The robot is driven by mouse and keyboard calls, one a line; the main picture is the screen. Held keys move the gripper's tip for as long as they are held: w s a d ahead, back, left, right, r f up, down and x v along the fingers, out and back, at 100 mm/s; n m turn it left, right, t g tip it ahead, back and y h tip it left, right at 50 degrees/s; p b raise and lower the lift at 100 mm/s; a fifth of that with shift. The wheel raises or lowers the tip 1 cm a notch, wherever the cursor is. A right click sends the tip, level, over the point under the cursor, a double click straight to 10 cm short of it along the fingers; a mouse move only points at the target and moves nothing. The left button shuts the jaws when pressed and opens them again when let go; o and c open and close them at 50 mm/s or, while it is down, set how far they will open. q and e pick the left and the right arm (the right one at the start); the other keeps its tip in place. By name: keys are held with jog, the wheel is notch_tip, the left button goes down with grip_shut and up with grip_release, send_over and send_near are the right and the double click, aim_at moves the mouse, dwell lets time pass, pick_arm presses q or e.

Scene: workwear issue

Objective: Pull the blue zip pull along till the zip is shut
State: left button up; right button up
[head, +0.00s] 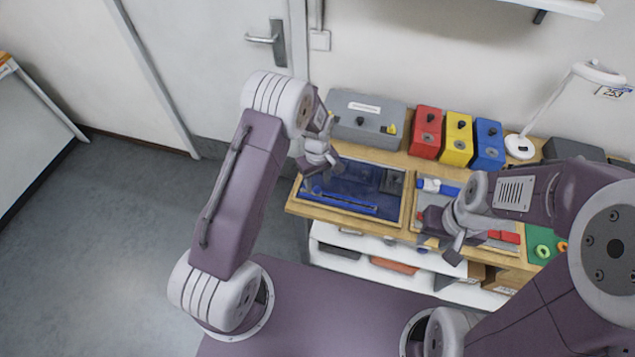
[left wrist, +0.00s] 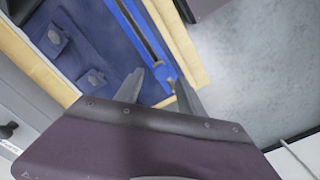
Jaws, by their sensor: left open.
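A blue fabric panel (head: 358,180) lies in a wood-framed tray, with a brighter blue zip strip (head: 345,203) along its near side. In the left wrist view the zip strip (left wrist: 145,35) runs down toward my fingers, with a dark line along its middle. My left gripper (head: 316,172) is open over the left end of the panel. In the left wrist view its fingertips (left wrist: 172,82) stand on either side of the strip's lower end. A small blue piece there looks like the zip pull (left wrist: 170,77); contact cannot be told. My right gripper (head: 443,243) looks open and empty over the neighbouring tray.
The tray's wooden rim (left wrist: 178,40) runs close beside the zip strip. Behind stand a grey box (head: 366,118), red, yellow and blue boxes (head: 458,135), and a white lamp (head: 520,146). White shelves (head: 385,257) are below the bench top. Open floor lies to the left.

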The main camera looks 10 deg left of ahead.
aim_at(317, 191)
pick_arm(q)
jog(key=shift+s+f, duration=0.15)
jog(key=shift+f, duration=0.4)
jog(key=shift+s+f, duration=0.15)
jog(key=shift+f, duration=0.4)
jog(key=shift+w+f, duration=0.1)
jog(key=shift+w, duration=0.05)
grip_shut()
jog(key=shift+w, duration=0.1)
dwell(0.3)
